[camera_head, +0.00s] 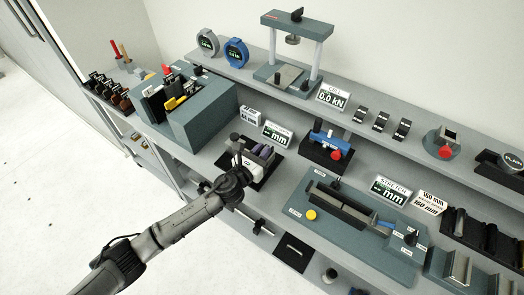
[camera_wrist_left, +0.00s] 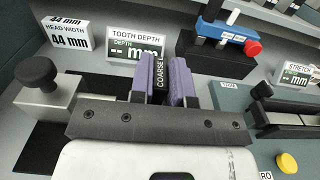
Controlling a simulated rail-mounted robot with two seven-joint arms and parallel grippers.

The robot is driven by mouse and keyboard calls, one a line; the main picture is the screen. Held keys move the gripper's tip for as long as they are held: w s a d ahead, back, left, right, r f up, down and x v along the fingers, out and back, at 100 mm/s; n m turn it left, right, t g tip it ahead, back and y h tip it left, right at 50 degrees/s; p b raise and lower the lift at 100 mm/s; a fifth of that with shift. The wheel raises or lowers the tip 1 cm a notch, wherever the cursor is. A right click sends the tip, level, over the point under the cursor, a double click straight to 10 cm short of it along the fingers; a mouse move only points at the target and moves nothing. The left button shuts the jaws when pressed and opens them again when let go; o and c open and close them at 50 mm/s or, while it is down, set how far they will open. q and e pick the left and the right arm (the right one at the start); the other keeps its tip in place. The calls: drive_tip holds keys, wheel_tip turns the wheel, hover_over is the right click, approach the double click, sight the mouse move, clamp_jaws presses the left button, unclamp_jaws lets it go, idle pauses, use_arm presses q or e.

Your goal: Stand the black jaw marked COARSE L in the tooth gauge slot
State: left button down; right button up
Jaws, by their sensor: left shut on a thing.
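My left gripper (camera_head: 258,155) is over the tooth gauge on the bench. In the left wrist view its purple-padded fingers (camera_wrist_left: 165,82) are shut on the black jaw marked COARSE L (camera_wrist_left: 160,72), which stands upright with its white lettering between them. The tooth gauge shows in the left wrist view as a grey block with a black knob (camera_wrist_left: 38,75) on a dark base. The TOOTH DEPTH display (camera_wrist_left: 136,47) behind it reads dashes. The gauge slot and the jaw's lower end are hidden behind my gripper, so I cannot tell whether the jaw is in the slot. My right gripper is out of view.
A HEAD WIDTH sign (camera_wrist_left: 66,35) reading 44 mm stands beside the display. A blue device with a red knob (camera_head: 333,144) stands to the right on a black block. The teal stretch fixture (camera_head: 312,225) with a yellow button is further right.

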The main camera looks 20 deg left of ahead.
use_arm(q)
drive_tip(key=shift+f+b, duration=0.3)
idle(0.5)
drive_tip(key=c, duration=1.1)
unclamp_jaws()
drive_tip(key=shift+o, duration=0.5)
drive_tip(key=shift+f, duration=0.25)
drive_tip(key=p+v, duration=0.1)
drive_tip(key=v, duration=1.3)
drive_tip(key=shift+r, duration=0.2)
drive_tip(key=shift+w, duration=0.15)
